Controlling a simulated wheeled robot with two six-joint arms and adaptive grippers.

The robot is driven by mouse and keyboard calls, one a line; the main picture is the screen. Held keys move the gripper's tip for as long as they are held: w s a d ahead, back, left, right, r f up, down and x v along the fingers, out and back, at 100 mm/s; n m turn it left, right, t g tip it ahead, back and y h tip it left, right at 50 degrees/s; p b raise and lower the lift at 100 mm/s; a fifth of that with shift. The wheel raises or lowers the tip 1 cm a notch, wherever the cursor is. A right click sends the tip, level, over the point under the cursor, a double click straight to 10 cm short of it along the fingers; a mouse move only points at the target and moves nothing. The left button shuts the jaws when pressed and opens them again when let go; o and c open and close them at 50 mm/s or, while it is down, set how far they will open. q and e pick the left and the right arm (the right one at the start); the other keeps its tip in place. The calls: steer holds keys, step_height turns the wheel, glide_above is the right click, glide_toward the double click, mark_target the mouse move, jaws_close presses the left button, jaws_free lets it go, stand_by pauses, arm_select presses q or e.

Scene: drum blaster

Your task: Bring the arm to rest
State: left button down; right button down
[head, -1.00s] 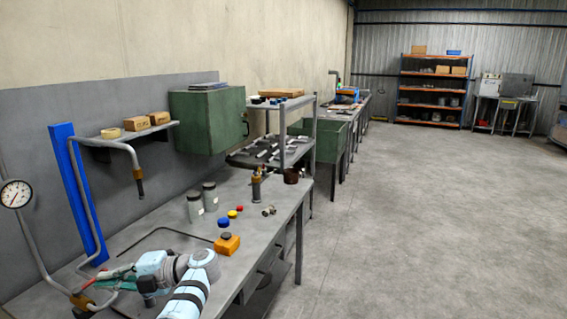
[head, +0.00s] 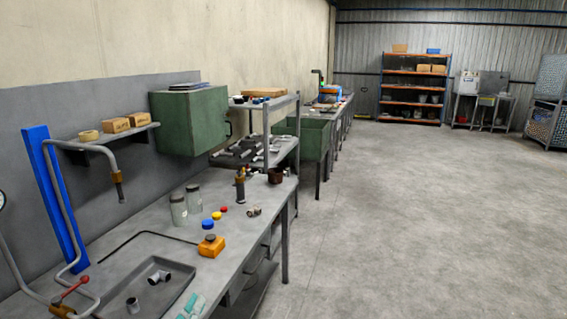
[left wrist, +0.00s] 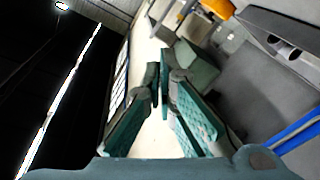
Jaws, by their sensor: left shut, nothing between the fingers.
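My left gripper (head: 190,308) shows only as a small teal part at the bottom edge of the head view, by the near rim of the grey tray (head: 186,292). Most of the left arm is out of that view. In the left wrist view, the two teal-padded fingers of my left gripper (left wrist: 160,80) come together at their tips with nothing between them. My right gripper is in neither view.
A red-handled valve (head: 72,290) stands left of the tray, near a blue post (head: 55,200). Pipe fittings (head: 159,276) lie in the tray. The floor on the right is clear.

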arm_select(q)
steer(key=s+d+f+m+g, duration=0.2)
steer(key=s+f+m+g, duration=0.45)
steer(key=s+f, duration=0.75)
steer(key=s+a+f+g+y, duration=0.1)
steer(key=s+a+g+y, duration=0.2)
steer(key=s, duration=0.7)
steer(key=s+a+g, duration=0.3)
steer(key=s+g, duration=0.1)
steer(key=s, duration=0.5)
steer(key=s+a+f+g, duration=0.1)
steer(key=s+f, duration=0.1)
steer(key=f, duration=0.8)
steer(key=s+a+f+g, duration=0.1)
steer(key=f, duration=1)
steer(key=s+f+n+g+b, duration=0.1)
steer(key=s+f, duration=1.2)
steer(key=s, duration=0.1)
steer(key=shift+a+b, duration=0.3)
steer(key=shift+b, duration=0.05)
